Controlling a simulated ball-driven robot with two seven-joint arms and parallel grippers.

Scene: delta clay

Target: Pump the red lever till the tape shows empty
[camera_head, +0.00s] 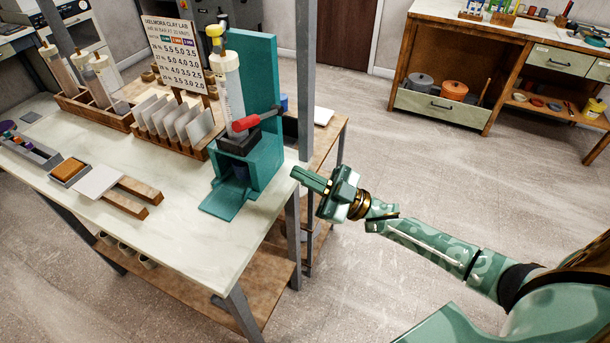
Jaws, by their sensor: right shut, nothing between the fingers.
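The red lever (246,122) sticks out from the front of the teal pump stand (265,95) at the right end of the table. Its rod runs to the right into the stand. The strip is too small to read. My right gripper (298,174) is shut and empty, to the right of and below the lever, off the table's right edge and apart from the stand. My left gripper is not in view.
A wooden rack of white plates (175,125) stands left of the pump, with a number board (175,50) behind. A grey upright post (304,80) rises right of the stand. Open floor (430,180) lies to the right.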

